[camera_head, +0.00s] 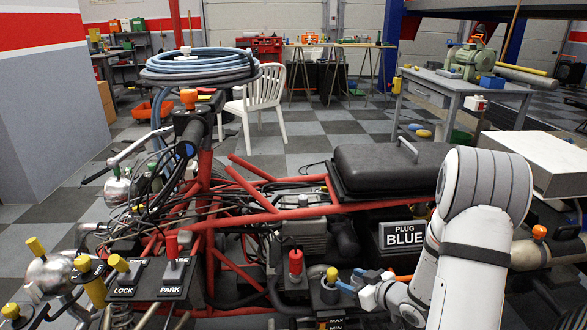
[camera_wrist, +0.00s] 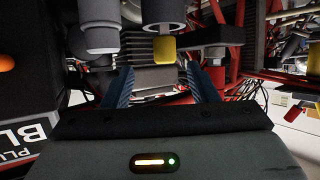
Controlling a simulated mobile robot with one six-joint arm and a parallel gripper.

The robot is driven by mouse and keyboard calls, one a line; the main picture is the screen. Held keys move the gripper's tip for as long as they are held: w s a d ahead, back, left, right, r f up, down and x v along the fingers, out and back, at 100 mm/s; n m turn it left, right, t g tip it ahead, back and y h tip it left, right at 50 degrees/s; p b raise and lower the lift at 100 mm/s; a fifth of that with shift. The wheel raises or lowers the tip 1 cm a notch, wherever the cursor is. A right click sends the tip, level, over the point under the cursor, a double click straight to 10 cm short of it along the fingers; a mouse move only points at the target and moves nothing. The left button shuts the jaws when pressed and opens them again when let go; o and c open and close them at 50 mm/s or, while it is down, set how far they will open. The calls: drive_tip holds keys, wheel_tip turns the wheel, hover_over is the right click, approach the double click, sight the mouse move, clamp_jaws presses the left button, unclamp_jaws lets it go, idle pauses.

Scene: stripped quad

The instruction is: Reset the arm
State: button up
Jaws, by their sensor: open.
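My gripper (camera_head: 352,280) is at the lower right of the middle in the head view, at the end of my white arm. Its two blue fingers point left, towards a yellow-capped black fitting (camera_head: 331,275) on the quad. In the wrist view my gripper (camera_wrist: 158,74) shows its blue fingers spread apart, with nothing held between them. A yellow cap (camera_wrist: 165,48) shows just beyond the fingertips. I cannot tell how far it is from them.
The quad's red frame (camera_head: 262,205) and loose cables lie left of my arm. A "PLUG BLUE" sign (camera_head: 403,236) and a black seat (camera_head: 390,168) are close by. A red-capped post (camera_head: 295,265) stands left of my gripper. A grey workbench (camera_head: 465,88) is behind.

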drive_tip(key=s+d+r+m+g+h+p, duration=0.15)
drive_tip(key=r+h+p, duration=0.4)
drive_tip(key=r, duration=0.75)
drive_tip(key=s+d+r+m+g+h+p, duration=0.1)
drive_tip(key=s+d+r+m+h+p, duration=0.1)
drive_tip(key=r+p, duration=0.85)
drive_tip(key=s+a+r+m+g+p, duration=0.1)
drive_tip(key=s+a+r+g+p, duration=0.2)
drive_tip(key=s+r, duration=0.7)
drive_tip(key=s+a+r+m+g+p, duration=0.2)
drive_tip(key=s+a+r+g+p, duration=0.1)
drive_tip(key=s+a+r+p, duration=0.3)
drive_tip(key=s+r+p, duration=0.2)
drive_tip(key=s+r, duration=0.2)
drive_tip(key=r, duration=0.2)
drive_tip(key=shift+s+a+r+y, duration=0.15)
drive_tip(key=shift+r+y, duration=0.1)
drive_tip(key=shift+y, duration=0.1)
